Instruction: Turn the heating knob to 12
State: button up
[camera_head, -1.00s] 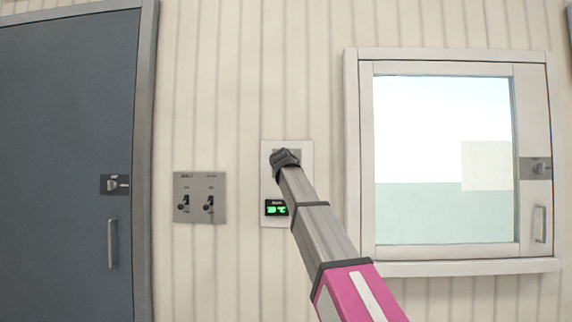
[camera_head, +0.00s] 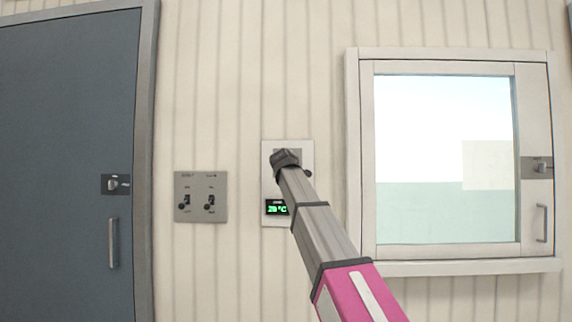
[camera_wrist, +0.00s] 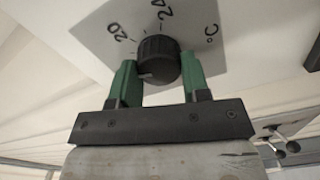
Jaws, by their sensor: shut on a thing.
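The heating knob (camera_wrist: 158,60) is round, black and ribbed, on a grey dial plate (camera_wrist: 95,28) marked 20, 24 and °C. A light pointer line shows on its lower left side. The green fingers of my gripper (camera_wrist: 160,70) are shut on the knob, one on each side. In the head view my gripper (camera_head: 285,158) reaches the upper part of the pale heating panel (camera_head: 268,180) and hides the knob. The green display (camera_head: 277,208) below appears to read 20 °C. The rest of the dial's marks are hidden or out of view.
A grey plate with two toggle switches (camera_head: 201,197) is on the wall left of the heating panel. Farther left is a blue-grey door (camera_head: 60,150) with a handle. A framed window (camera_head: 440,150) with a protruding sill (camera_head: 460,268) is on the right.

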jog(key=shift+d+f+n, duration=0.1)
jog(key=shift+f+n, duration=0.05)
jog(key=shift+n, duration=3.6)
jog(key=shift+f+n, duration=0.1)
jog(key=shift+n, duration=3.65)
jog(key=o, duration=0.9)
jog(key=shift+s, duration=0.1)
